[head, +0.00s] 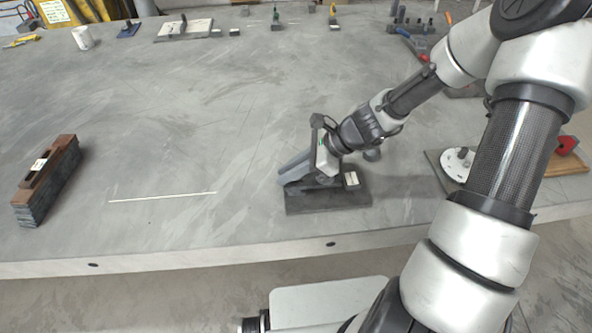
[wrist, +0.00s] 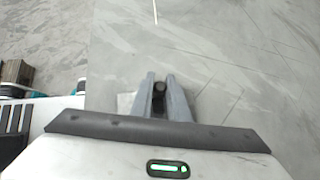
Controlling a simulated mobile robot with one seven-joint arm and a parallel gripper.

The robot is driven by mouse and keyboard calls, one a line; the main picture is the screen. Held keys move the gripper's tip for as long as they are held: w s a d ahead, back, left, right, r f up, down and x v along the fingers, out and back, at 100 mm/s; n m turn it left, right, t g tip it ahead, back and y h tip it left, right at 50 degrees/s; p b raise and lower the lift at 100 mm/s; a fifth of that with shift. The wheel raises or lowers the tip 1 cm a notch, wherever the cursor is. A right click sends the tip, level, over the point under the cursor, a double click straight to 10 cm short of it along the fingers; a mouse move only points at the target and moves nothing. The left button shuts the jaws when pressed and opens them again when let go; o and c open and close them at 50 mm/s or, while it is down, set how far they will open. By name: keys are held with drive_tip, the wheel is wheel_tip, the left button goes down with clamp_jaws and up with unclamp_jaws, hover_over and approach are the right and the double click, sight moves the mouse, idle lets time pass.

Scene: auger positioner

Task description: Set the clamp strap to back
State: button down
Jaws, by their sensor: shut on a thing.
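A dark fixture base plate (head: 325,202) lies flat near the front edge of the table. My gripper (head: 290,177) is low over it, with its grey fingers pointing left. In the wrist view my gripper (wrist: 160,78) has its fingers nearly together on a small dark round piece (wrist: 159,88). This seems to be part of the clamp strap; its full shape and its direction are hidden by my gripper. A small dark block with a white label (head: 351,180) stands at the right of the plate.
A brown and grey stacked block (head: 47,183) lies at the left, and a white line (head: 162,197) marks the table. A white disc on a dark plate (head: 459,163) is at the right, partly behind my arm. A white mug (head: 83,38) and small tools stand at the back. The middle is clear.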

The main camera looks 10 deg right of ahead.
drive_tip(key=c, duration=1.7)
unclamp_jaws()
drive_tip(key=shift+a, duration=0.3)
drive_tip(key=shift+d+r, duration=0.1)
drive_tip(key=shift+d, duration=0.05)
drive_tip(key=p+v, duration=0.3)
drive_tip(key=v, duration=1.4)
drive_tip(key=shift+r, duration=0.1)
